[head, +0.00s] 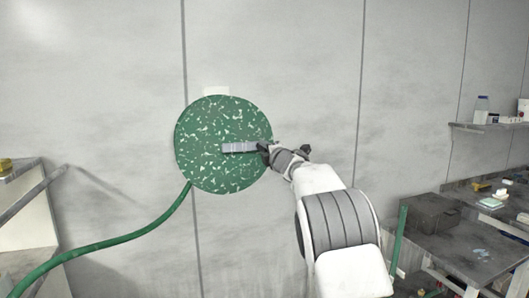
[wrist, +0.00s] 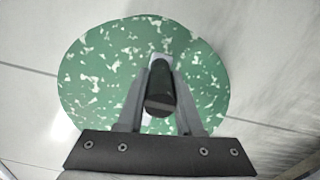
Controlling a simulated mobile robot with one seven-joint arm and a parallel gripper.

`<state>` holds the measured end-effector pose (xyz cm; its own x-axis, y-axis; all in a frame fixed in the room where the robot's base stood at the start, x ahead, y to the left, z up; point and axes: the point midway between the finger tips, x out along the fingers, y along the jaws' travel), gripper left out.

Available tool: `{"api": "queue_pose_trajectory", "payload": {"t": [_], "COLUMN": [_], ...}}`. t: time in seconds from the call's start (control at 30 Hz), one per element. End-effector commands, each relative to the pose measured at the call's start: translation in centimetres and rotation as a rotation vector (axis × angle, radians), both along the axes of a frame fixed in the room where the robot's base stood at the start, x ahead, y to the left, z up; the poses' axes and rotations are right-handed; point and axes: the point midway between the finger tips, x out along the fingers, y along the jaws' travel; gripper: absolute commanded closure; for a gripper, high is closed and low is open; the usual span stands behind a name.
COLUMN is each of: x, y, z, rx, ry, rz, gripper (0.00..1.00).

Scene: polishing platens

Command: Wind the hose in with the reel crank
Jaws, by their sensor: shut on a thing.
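The reel (head: 205,150) is a round green disc with pale speckles, mounted on the grey wall. It fills much of the wrist view (wrist: 95,75). A grey crank arm (head: 238,147) runs across the disc from near its centre toward the right. The dark crank handle (wrist: 160,90) sticks out toward the wrist camera. My gripper (wrist: 160,95) is shut on this handle, one finger on each side; in the head view my gripper (head: 268,150) is at the disc's right side. The green hose (head: 150,228) leaves the disc's lower left and runs down to the lower left corner.
A workbench (head: 450,248) with a dark box (head: 430,212) stands at the right. A shelf (head: 490,127) with bottles hangs above it. A pale cabinet (head: 28,225) stands at the left. The wall around the reel is clear.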

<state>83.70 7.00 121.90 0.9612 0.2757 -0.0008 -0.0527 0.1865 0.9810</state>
Motion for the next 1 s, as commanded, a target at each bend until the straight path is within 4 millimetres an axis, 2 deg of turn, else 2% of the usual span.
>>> {"api": "queue_pose_trajectory", "payload": {"t": [0.37,0.4,0.53,0.87,1.0], "x": [-0.03,-0.04,-0.03,-0.1,-0.81], "y": [0.05,0.06,0.06,0.02,-0.18], "z": [0.35,0.34,0.26,0.1,0.08], "rx": [-0.001,0.0,0.0,-0.001,0.0], "ry": [-0.005,-0.005,-0.004,-0.002,-0.002], "rz": [0.001,0.001,0.001,0.001,0.001], "gripper": [1.0,0.6,0.36,0.36,0.36]}}
